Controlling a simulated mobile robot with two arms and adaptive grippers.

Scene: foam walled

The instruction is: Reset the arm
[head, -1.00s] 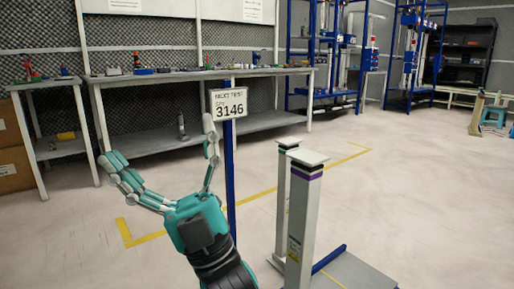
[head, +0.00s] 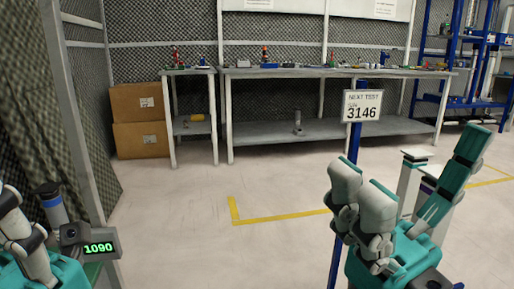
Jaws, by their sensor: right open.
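My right gripper (head: 413,198) is at the lower right of the head view. Its grey-and-teal fingers point up and are spread apart, with nothing between them. It is in front of a blue post that carries a white sign (head: 362,106) reading 3146. My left gripper (head: 22,235) is partly in view at the lower left edge, beside a small device with a green display (head: 98,248) reading 1090. The frame edge cuts it off, so I cannot tell whether it is open or shut.
A long workbench (head: 340,73) and a smaller table (head: 189,72) stand along the foam wall. Cardboard boxes (head: 140,122) are stacked at the left. A pale post (head: 408,185) stands behind my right gripper. The floor (head: 200,250) in the middle is clear.

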